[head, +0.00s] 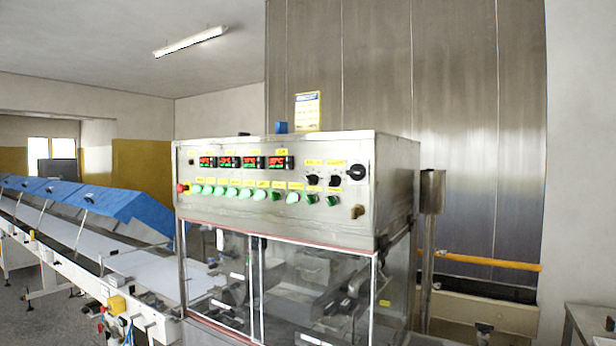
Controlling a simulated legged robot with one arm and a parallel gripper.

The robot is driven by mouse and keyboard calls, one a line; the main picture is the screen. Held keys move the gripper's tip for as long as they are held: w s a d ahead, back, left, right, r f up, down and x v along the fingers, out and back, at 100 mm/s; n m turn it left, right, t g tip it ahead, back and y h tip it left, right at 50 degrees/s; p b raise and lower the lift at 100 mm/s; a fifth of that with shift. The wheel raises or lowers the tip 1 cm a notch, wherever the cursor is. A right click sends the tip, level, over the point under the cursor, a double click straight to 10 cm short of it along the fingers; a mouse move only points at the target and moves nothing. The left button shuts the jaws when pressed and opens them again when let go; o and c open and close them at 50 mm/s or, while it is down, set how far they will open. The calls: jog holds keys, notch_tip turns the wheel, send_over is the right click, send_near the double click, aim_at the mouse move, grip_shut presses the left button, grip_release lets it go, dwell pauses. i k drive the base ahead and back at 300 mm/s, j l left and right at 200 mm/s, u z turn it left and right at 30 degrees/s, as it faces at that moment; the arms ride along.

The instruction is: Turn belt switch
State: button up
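The steel control panel (225,172) of the enrober faces me in the middle of the head view. On its right side are two black rotary knobs (313,180) and (335,181) under yellow labels, and a larger black rotary switch (356,173) near the right edge. The label text is too small to read, so I cannot tell which one is the belt switch. A row of green buttons (245,193) and a red knob (182,188) sit to the left. Lit red and green displays (280,162) are above. I cannot make out my gripper in this view.
Below the panel is a clear-windowed cabinet (318,285). A long conveyor (150,272) with blue covers (130,207) runs off to the left. A steel post (430,240) stands right of the panel. A yellow rail (487,261) and a table (590,322) are at right.

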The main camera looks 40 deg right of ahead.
aim_at(260, 194)
jog(key=z, duration=1.3)
